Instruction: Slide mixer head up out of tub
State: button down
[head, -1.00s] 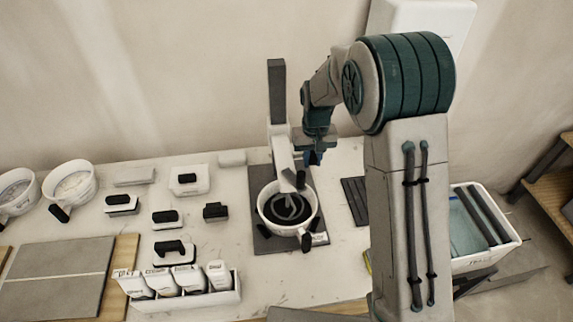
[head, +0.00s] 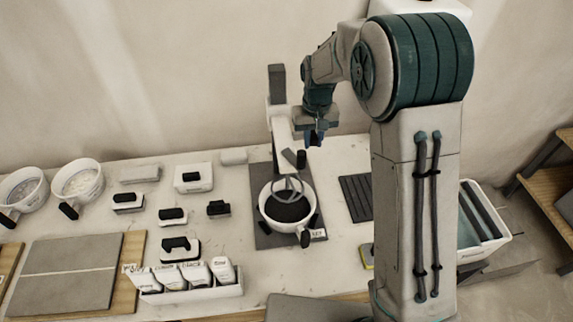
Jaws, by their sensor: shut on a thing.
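The mixer stand has a dark upright column (head: 277,82) and a dark base plate (head: 262,180). Its white mixer head (head: 283,132) is on the column, with a grey paddle (head: 288,187) hanging below it. The paddle appears over the dark mix in the white tub (head: 271,224); I cannot tell if its lower edge is clear of the mix. The tub stands on the base plate with a dark handle towards the front. My gripper (head: 314,138) is beside the mixer head on its right, shut on it; the grip itself is small and partly hidden.
Two white tubs stand at far left. A white bin (head: 485,240) is right of my arm.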

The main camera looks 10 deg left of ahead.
jog(key=shift+r+p, duration=1.75)
jog(key=shift+r, duration=1.75)
jog(key=c, duration=1.1)
grip_release()
jog(key=shift+f, duration=0.2)
jog(key=shift+r, duration=0.1)
jog(key=shift+r, duration=3.4)
